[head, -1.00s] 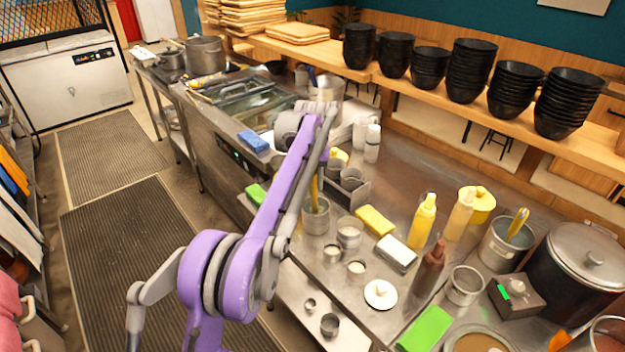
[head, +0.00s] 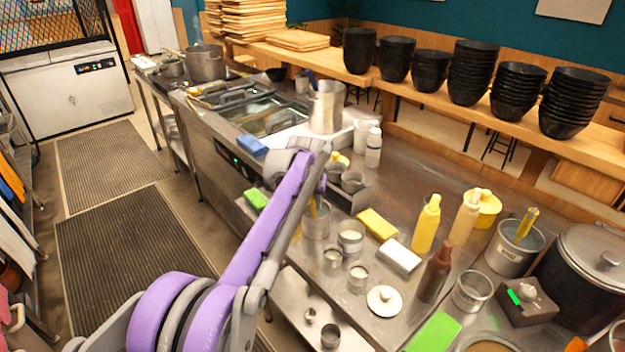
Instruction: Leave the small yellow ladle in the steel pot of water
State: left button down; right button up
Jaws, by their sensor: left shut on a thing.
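A small ladle with a yellow handle (head: 313,209) stands in a small steel pot (head: 316,226) near the middle of the counter. My left gripper (head: 319,187) is just above this pot, at the handle's upper end, and is shut on the ladle. The purple and grey arm hides most of the fingers. The ladle's bowl is hidden inside the pot, and I cannot make out water there. Another steel pot (head: 509,262) at the right holds a yellow-handled utensil (head: 526,224). My right gripper is not in view.
Small steel cups (head: 350,236), a yellow sponge (head: 377,224), a white block (head: 400,257) and sauce bottles (head: 426,225) crowd the counter right of the gripper. A tall steel container (head: 326,107) stands behind. Black bowls (head: 469,72) line the shelf.

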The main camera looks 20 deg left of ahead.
pick_arm(q)
jog(key=c, duration=0.6)
grip_release()
jog(key=v, duration=1.1)
jog(key=shift+p, duration=0.3)
jog(key=shift+f, duration=0.1)
jog(key=s+d+f+m, duration=0.1)
jog(key=s+d+f, duration=0.2)
jog(key=s+f, duration=0.3)
jog(key=s+d+f+t, duration=0.1)
jog(key=s+d+f, duration=0.3)
jog(key=s, duration=1.1)
jog(key=s+d+f+m, duration=0.1)
jog(key=s+d+f, duration=0.2)
jog(key=s+f, duration=0.6)
jog(key=shift+s+d+f+m+t+h, duration=0.1)
jog(key=shift+s+m+t+h, duration=0.1)
jog(key=shift+s, duration=0.3)
jog(key=shift+s+d+f+m+t+h, duration=0.1)
jog(key=shift+s+h, duration=0.1)
jog(key=shift+s, duration=0.3)
